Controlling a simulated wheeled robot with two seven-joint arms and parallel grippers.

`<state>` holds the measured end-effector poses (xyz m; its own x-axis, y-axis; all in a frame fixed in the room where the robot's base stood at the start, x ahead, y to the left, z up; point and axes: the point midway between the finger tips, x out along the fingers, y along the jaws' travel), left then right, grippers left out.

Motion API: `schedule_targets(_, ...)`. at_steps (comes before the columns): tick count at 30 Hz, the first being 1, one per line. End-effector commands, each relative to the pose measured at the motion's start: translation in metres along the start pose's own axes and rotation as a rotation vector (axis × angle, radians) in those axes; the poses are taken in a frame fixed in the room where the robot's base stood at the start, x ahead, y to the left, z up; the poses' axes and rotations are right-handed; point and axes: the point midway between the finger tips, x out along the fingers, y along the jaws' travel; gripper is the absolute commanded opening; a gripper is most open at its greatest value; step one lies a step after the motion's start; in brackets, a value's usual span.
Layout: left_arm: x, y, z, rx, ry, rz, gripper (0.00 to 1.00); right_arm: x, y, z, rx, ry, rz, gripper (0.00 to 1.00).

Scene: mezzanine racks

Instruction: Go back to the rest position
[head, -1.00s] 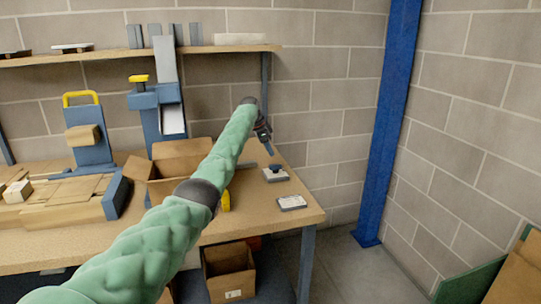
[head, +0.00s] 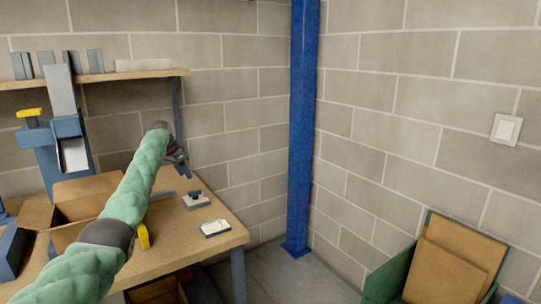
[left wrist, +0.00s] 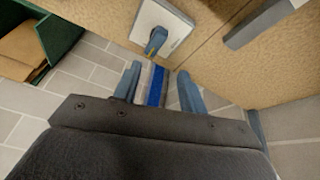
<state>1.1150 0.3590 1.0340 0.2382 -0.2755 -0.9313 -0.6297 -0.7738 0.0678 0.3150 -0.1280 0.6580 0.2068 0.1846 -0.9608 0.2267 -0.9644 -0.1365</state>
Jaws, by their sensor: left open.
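My left gripper (head: 183,168) is at the end of my green padded arm, above the back right part of the wooden workbench (head: 180,245) in the head view. In the left wrist view its two blue-grey fingers (left wrist: 158,88) stand apart with nothing held between them. A white plate with a dark blue knob (head: 195,200) lies on the bench below the gripper. It also shows beyond the fingers in the left wrist view (left wrist: 175,20). My right gripper is not in view.
A white labelled block (head: 214,228) and an open cardboard box (head: 85,200) are on the bench. A shelf (head: 120,77) hangs above. A blue column (head: 302,130) stands in the corner. A green bin (head: 390,275) with cardboard is at right. Floor between bench and bin looks clear.

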Motion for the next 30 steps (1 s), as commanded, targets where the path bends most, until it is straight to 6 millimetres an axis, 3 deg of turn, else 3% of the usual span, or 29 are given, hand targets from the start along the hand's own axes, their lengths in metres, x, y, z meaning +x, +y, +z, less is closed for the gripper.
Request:
schedule_targets(8,-0.061,0.006,-0.032,-0.096,0.062,-0.13,0.42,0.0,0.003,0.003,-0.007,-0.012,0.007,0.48)
schedule_targets(14,-0.123,0.021,-0.059,-0.144,0.146,-0.242,0.42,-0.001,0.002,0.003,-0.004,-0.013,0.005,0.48)
schedule_targets(18,-0.188,0.05,-0.085,-0.173,0.252,-0.346,0.42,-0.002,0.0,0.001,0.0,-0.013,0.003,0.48)
schedule_targets(21,-0.217,0.078,-0.092,-0.194,0.329,-0.414,0.42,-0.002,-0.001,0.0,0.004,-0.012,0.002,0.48)
schedule_targets(25,-0.227,0.118,-0.089,-0.214,0.412,-0.474,0.42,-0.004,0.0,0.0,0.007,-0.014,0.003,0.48)
schedule_targets(30,-0.21,0.168,-0.066,-0.232,0.49,-0.518,0.42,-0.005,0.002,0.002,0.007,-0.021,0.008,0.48)
